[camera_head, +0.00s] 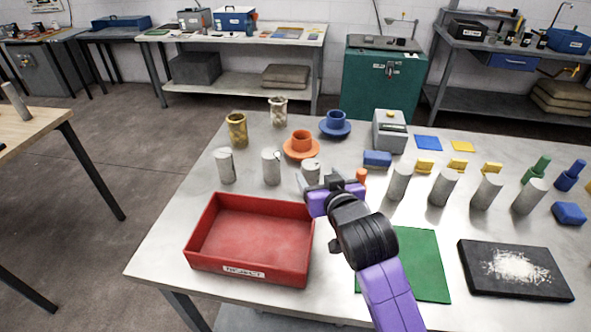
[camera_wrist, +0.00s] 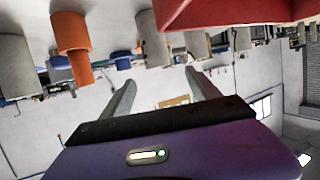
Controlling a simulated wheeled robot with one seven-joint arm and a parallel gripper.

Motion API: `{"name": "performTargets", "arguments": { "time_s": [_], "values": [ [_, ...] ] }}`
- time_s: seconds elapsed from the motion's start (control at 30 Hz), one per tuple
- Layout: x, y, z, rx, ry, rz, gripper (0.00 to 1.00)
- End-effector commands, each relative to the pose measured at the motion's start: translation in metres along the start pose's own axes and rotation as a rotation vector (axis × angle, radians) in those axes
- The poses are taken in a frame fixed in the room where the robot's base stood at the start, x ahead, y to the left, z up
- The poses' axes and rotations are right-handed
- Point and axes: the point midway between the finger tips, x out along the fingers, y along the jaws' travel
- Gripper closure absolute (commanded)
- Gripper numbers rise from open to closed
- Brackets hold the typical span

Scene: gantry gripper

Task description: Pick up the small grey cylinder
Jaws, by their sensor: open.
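Several short grey cylinders stand upright in a row behind the red tray in the head view: one at the left (camera_head: 225,166), one in the middle (camera_head: 271,167) and one at the right (camera_head: 311,170). The frames do not settle which one the task means. My gripper (camera_head: 337,180) is open and empty, just right of the right one and partly in front of it. In the wrist view, which looks upside down, my two fingers (camera_wrist: 160,76) have nothing between them. A grey cylinder (camera_wrist: 151,38) shows beyond them, apart from them.
The red reject tray (camera_head: 208,222) stands front left. An orange peg (camera_head: 361,176) is close to my gripper's right; it also shows in the wrist view (camera_wrist: 73,45). Several taller grey cylinders (camera_head: 441,187) stand to the right. A green mat (camera_head: 425,265) and black plate (camera_head: 480,278) lie in front.

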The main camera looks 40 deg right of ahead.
Motion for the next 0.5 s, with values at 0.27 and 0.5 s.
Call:
{"name": "performTargets", "arguments": {
  "time_s": [0.27,0.5],
  "values": [
    [0.016,0.001,0.007,0.012,-0.029,0.006,0.29],
    [0.04,0.002,0.008,0.012,-0.03,0.006,0.29]
  ]
}}
